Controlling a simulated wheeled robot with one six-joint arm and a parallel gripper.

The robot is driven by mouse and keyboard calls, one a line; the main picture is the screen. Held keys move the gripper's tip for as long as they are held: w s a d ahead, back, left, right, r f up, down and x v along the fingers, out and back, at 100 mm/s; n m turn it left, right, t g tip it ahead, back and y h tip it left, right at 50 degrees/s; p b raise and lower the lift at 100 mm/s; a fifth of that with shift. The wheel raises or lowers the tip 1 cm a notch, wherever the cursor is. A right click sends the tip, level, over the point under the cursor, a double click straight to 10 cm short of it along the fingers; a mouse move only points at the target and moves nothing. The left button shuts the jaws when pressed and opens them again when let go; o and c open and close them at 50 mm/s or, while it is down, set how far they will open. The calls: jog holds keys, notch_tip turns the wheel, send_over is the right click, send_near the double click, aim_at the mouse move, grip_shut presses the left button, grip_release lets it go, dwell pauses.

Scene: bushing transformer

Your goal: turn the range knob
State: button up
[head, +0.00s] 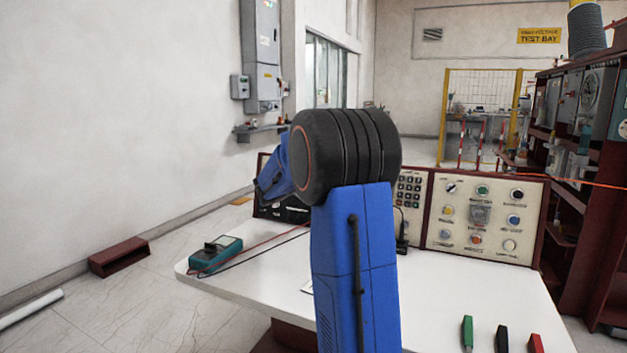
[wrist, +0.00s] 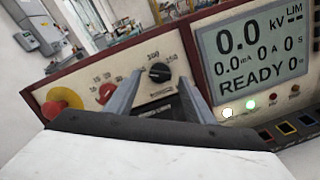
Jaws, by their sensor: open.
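In the wrist view, a black round knob (wrist: 160,72) with a pale pointer mark sits on a cream panel (wrist: 75,78), with printed numbers around it. I take it for the range knob, but its name label is not readable. My gripper (wrist: 160,80) is open, its two grey fingers reaching toward the panel on either side of the knob. The knob shows in the gap between the fingertips; I cannot tell whether they touch it. In the head view my blue arm hides the gripper and this knob.
A red-orange knob (wrist: 106,92) and a red mushroom button on yellow (wrist: 63,101) lie left of the fingers. A display (wrist: 255,50) reading READY is at right. In the head view, a teal multimeter (head: 215,252) stands on the white table (head: 262,283).

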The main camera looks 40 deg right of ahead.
jog(key=v, duration=1.5)
jog(key=shift+a, duration=0.15)
jog(key=shift+s, duration=0.15)
jog(key=s+a+f+m+g+y, duration=0.1)
jog(key=s+a+f+m+y, duration=0.35)
jog(key=s, duration=0.55)
jog(key=s+a+f+m+g+y, duration=0.1)
jog(key=s+a+f+m+y, duration=0.1)
jog(key=s+a+f+m, duration=0.45)
jog(key=s+a+f+m+y, duration=0.2)
jog(key=s+a+f+y, duration=0.2)
jog(key=s+a, duration=0.5)
jog(key=s+a+f+m+t+y, duration=0.1)
jog(key=s+a+f+m+y, duration=0.2)
jog(key=s+a, duration=0.6)
notch_tip(320, 180, down, 2)
jog(key=a+y, duration=0.2)
jog(key=shift+s+a+f, duration=0.15)
jog(key=shift+s+a, duration=0.2)
